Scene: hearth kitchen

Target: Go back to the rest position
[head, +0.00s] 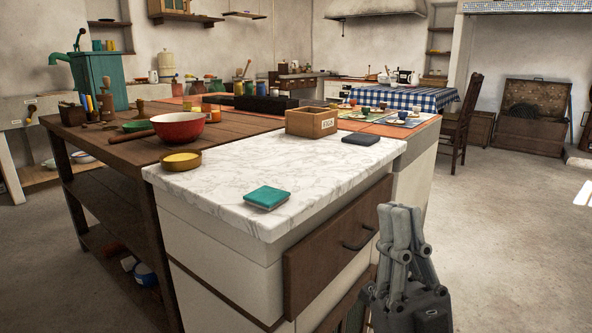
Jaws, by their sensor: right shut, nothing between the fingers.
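My right gripper (396,212) points upward at the lower right of the head view. Its grey fingers are together, with nothing between them. It stands in front of the right end of the marble-topped counter (225,212) and overlaps the drawer front in the picture. My left gripper is not in the head view.
The counter holds a teal square (267,197), a yellow dish (181,161), a wooden box (311,122) and a dark square pad (360,139). A drawer (320,265) with a dark handle faces right. A red bowl (178,128) stands behind. Floor (510,230) at right is open.

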